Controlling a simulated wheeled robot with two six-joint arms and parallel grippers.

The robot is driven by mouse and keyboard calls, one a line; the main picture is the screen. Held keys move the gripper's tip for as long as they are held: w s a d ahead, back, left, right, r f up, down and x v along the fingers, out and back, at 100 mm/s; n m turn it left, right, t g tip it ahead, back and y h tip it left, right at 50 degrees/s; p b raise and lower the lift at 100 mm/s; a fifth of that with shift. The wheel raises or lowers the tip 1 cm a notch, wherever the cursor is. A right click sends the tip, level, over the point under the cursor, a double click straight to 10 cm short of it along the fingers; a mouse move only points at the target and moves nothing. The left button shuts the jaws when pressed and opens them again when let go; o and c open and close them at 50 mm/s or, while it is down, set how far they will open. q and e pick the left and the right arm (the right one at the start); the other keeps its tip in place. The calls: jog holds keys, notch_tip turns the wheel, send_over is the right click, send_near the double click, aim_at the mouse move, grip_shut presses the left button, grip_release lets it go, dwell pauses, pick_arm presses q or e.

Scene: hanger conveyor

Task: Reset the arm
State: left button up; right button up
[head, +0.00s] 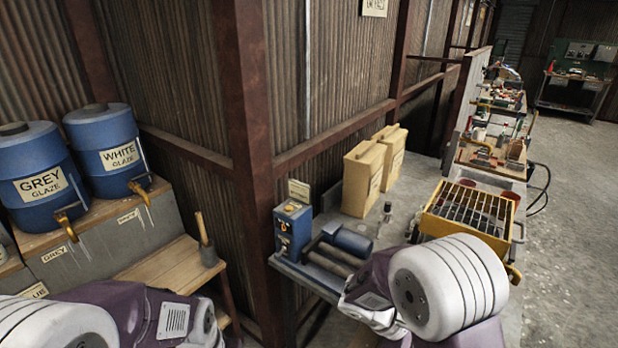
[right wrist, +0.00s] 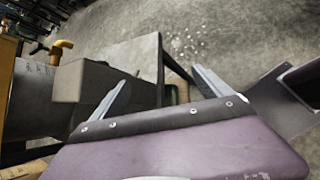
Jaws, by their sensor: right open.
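My right gripper (right wrist: 160,76) shows in the right wrist view, with two pale metal fingers spread wide and nothing between them. Behind the gap are a grey slab (right wrist: 135,60), dark bars and concrete floor; I cannot tell how far off they are. In the head view, purple and white links of both my arms fill the bottom edge, the left arm at the lower left and the right arm at lower centre right. Neither gripper's fingers show there. My left gripper is in no view.
Blue barrels of grey glaze (head: 38,178) and white glaze (head: 112,150) stand on a shelf at the left. A rusty post (head: 245,120) rises mid-view. A bench holds a blue box (head: 293,230), beige canisters (head: 362,178) and a yellow rack (head: 468,210). Open floor (head: 575,200) lies right.

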jog(key=s+a+m+y, duration=0.1)
jog(key=s+m+y, duration=0.5)
jog(key=m, duration=0.1)
jog(key=w+a+f+m+t+y, duration=0.1)
jog(key=a+m+y, duration=0.2)
jog(key=a+m, duration=0.2)
jog(key=shift+w+a+f+t, duration=0.2)
jog(key=shift+a+t, duration=0.2)
jog(key=shift+a, duration=0.65)
jog(key=shift+s, duration=0.1)
